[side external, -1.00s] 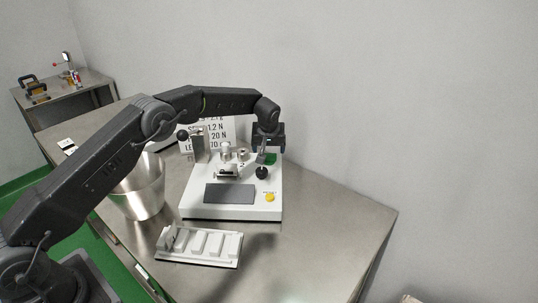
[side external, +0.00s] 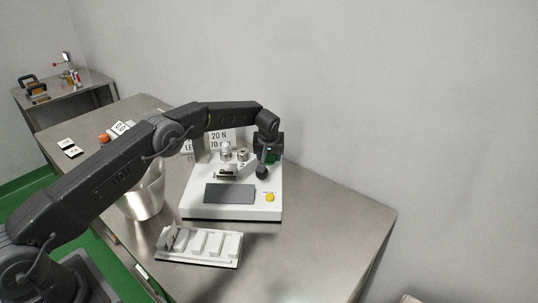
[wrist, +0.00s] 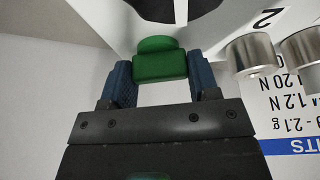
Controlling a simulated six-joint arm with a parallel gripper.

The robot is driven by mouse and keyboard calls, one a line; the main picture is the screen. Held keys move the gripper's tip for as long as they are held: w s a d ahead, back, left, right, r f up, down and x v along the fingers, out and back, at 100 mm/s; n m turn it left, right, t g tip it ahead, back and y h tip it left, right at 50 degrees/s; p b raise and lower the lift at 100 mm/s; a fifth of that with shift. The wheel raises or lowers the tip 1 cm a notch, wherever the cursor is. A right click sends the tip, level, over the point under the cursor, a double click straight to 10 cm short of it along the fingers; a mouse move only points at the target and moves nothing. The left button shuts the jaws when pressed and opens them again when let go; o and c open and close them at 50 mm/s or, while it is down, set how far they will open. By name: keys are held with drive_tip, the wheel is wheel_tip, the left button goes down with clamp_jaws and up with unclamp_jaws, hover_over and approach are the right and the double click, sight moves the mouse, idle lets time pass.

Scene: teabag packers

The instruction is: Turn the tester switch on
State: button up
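The tester (side external: 193,207) is a white machine on the steel table, with a dark panel on top and a yellow button (side external: 269,197) at its front right corner. In the side view my gripper (side external: 268,157) is at the tester's back right and mostly hides the switch.
A black ball knob (side external: 262,172) stands just in front of my gripper. Metal cylinders (wrist: 250,54) are close on the right in the wrist view. A metal bucket (side external: 146,199) and a white slotted rack (side external: 199,246) stand nearby. The table's right side is clear.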

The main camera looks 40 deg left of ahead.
drive_tip(key=c, duration=0.4)
drive_tip(key=shift+m, duration=0.4)
drive_tip(key=m+h, duration=0.1)
drive_tip(key=m, duration=0.1)
drive_tip(key=shift+a+m+t, duration=0.1)
drive_tip(key=shift+m+t, duration=0.2)
drive_tip(key=shift+t, duration=0.1)
drive_tip(key=shift+m+h, duration=0.8)
drive_tip(key=shift+m, duration=1.1)
drive_tip(key=o, duration=0.9)
drive_tip(key=shift+o, duration=0.2)
drive_tip(key=shift+r, duration=0.1)
